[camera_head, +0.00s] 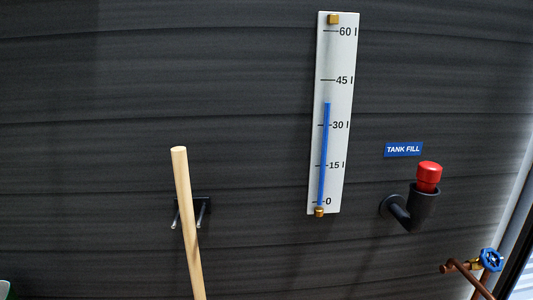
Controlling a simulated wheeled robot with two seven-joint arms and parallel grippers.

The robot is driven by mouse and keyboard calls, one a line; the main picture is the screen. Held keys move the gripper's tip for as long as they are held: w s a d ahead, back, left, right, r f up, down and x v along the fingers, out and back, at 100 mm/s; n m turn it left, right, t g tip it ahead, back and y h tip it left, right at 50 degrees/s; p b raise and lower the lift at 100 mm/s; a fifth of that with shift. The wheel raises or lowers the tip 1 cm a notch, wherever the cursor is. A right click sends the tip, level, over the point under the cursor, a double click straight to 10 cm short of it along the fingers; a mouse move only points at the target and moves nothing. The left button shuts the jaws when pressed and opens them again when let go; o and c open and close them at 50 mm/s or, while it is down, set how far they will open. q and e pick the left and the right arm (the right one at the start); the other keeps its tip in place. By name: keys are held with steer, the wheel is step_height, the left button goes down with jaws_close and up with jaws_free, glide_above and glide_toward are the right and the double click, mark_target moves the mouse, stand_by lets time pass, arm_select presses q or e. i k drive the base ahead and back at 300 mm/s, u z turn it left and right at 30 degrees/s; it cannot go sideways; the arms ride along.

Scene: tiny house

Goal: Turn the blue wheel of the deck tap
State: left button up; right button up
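The blue wheel (491,260) is at the lower right of the head view. It sits on a brass fitting joined to the copper-coloured pipe of the deck tap (462,268). The tap's lower part runs out of the bottom of the picture. Neither of my grippers is in view, and nothing touches the wheel.
A black pipe elbow (421,208) with a red cap (428,176) sticks out above the tap, below a blue "TANK FILL" sign (403,149). A white level gauge (333,110) hangs on the dark wall. A wooden pole (187,220) stands before a black bracket (203,205).

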mark_target(485, 261)
steer(key=z, duration=1)
steer(key=k, duration=0.5)
steer(key=z, duration=1.25)
steer(key=i, duration=0.95)
steer(key=u, duration=1.7)
